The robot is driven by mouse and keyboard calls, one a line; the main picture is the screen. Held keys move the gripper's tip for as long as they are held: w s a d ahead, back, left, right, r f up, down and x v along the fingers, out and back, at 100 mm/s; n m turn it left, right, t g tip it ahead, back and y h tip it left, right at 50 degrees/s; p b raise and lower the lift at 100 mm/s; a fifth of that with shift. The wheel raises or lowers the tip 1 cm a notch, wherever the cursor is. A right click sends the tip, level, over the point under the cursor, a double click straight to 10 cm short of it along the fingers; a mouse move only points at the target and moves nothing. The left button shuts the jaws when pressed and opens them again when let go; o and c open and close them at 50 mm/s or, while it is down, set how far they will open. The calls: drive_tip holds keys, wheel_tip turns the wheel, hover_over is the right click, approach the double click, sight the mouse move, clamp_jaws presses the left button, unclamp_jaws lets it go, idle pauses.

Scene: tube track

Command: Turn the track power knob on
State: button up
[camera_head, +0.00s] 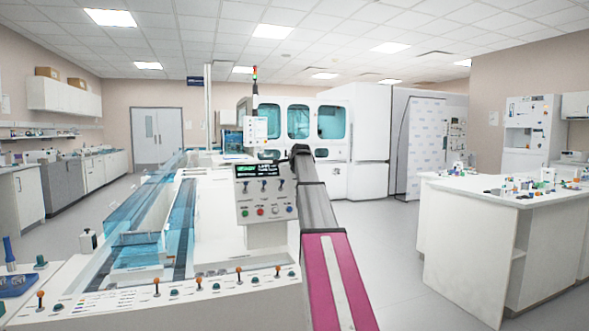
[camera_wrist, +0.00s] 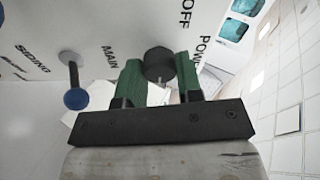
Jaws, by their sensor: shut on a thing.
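The power knob (camera_wrist: 158,60) is a dark, round knob on the white panel in the wrist view. The words "OFF" and "POWER" are printed beside it. My gripper (camera_wrist: 160,72) has its two green fingers on either side of the knob and is shut on it. The control panel (camera_head: 247,209) stands above the track in the head view, with a display, small levers and coloured buttons. My arm reaches up along the panel's right side there. My gripper's fingers cannot be made out in the head view. Which way the knob points is unclear.
A blue-tipped lever (camera_wrist: 75,98) stands left of my gripper in the wrist view, near the words "MAIN" and "SIDING". The track's clear blue covers (camera_head: 130,215) lie left of the panel. A white bench (camera_head: 470,245) stands at the right, with open floor before it.

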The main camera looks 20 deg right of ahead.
drive_tip(key=o, duration=0.9)
drive_tip(key=shift+o, duration=0.2)
drive_tip(key=shift+s, duration=0.15)
drive_tip(key=v, duration=1)
drive_tip(key=shift+s, duration=0.25)
drive_tip(key=shift+r, duration=0.15)
